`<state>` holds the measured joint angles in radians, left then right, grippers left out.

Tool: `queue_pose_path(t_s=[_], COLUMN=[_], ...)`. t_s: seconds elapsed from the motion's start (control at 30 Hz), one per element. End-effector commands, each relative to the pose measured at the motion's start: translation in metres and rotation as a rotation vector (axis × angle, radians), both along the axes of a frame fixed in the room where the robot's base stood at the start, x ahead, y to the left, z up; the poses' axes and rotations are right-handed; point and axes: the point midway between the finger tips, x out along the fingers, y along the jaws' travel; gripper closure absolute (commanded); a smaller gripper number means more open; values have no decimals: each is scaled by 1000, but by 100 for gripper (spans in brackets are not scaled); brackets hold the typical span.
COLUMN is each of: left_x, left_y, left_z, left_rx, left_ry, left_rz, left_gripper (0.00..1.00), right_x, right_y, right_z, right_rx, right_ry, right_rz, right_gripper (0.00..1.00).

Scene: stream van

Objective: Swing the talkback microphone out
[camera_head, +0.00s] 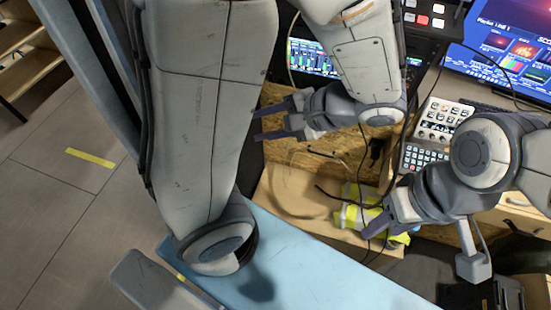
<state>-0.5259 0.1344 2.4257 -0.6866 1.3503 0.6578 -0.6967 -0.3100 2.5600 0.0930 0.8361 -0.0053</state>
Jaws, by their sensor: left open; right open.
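I cannot make out the talkback microphone for certain; my arms cover much of the desk. A thin dark gooseneck-like stalk or cable (328,193) curves over the wooden surface between my grippers, and I cannot tell whether it belongs to the microphone. My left gripper (259,124) is open and empty, its two fingers pointing left over the wooden board. My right gripper (376,222) is at the right, pointing down and left, open, close to a yellow-and-white bundle. Nothing shows between its fingers.
A monitor (505,45) and a small button panel (425,157) stand at the right. A mixer screen (312,59) is at the back. Loose black cables hang near my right gripper. A yellow-and-white bundle (352,216) lies on the wooden surface (290,190).

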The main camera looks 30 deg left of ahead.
Motion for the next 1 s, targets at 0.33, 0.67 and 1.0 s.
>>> queue_pose_path(t_s=[0.33,0.67,1.0], left_x=[-22,-26,-41], left_y=[-36,-43,-81], left_z=[-37,-41,-49], left_rx=[-244,-291,-513], left_ry=[45,53,58], left_rz=[-36,-47,-107], left_gripper=[60,60,100], right_x=[0,0,0], right_y=[0,0,0], right_z=[-20,-21,-21], right_rx=[0,0,0], right_ry=[0,0,0], right_rz=[0,0,-1], right_gripper=[50,50,50])
